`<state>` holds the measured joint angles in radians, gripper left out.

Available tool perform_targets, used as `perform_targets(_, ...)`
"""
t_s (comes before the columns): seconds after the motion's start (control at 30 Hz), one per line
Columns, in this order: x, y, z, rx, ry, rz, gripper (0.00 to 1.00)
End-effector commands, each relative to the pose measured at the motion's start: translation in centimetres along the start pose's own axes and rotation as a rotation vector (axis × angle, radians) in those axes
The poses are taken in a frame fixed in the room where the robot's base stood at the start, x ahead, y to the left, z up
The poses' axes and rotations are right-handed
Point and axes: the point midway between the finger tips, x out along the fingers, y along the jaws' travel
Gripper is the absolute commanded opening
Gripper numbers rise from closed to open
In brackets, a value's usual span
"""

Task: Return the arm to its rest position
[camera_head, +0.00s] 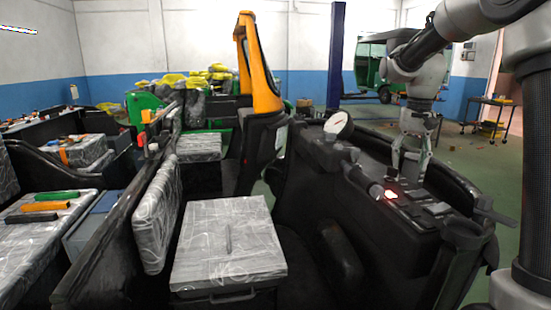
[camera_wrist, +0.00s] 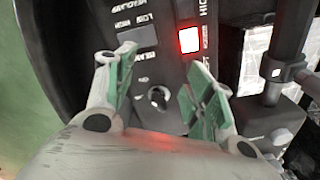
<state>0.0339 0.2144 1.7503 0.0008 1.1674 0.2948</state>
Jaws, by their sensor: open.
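My gripper (camera_head: 408,165) hangs from my arm, pointing down over the black dashboard (camera_head: 375,195) of a rickshaw body, in the right half of the head view. In the wrist view my gripper (camera_wrist: 160,95) shows two green-padded fingers spread apart with nothing between them. A round dark key switch (camera_wrist: 158,97) on the panel lies in the gap between them. A lit red button (camera_wrist: 188,40) is just beyond the fingers, and its glow also shows in the head view (camera_head: 390,195). Whether the fingertips touch the panel I cannot tell.
A dark rocker switch (camera_wrist: 138,37) sits beside the red button. A black bar (camera_wrist: 285,55) rises at right. In the head view, a white round gauge (camera_head: 338,125), a plastic-wrapped seat (camera_head: 228,240) and a blue post (camera_head: 336,55) stand left of my arm.

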Motion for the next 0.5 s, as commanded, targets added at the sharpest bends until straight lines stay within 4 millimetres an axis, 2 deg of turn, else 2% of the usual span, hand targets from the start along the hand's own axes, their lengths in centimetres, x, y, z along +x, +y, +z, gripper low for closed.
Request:
perform_targets(0.03, -0.4, 0.6, 2.3, -0.043, 0.013, -0.004, 0.54)
perform_targets(0.17, -0.9, 2.3, 8.6, -0.161, 0.054, -0.013, 0.54)
perform_targets(0.3, -0.7, 4.4, 16.1, -0.268, 0.116, -0.021, 0.54)
perform_targets(0.4, -0.1, 5.8, 21.1, -0.31, 0.166, -0.028, 0.54)
perform_targets(0.5, 0.6, 7.0, 24.9, -0.318, 0.215, -0.035, 0.54)
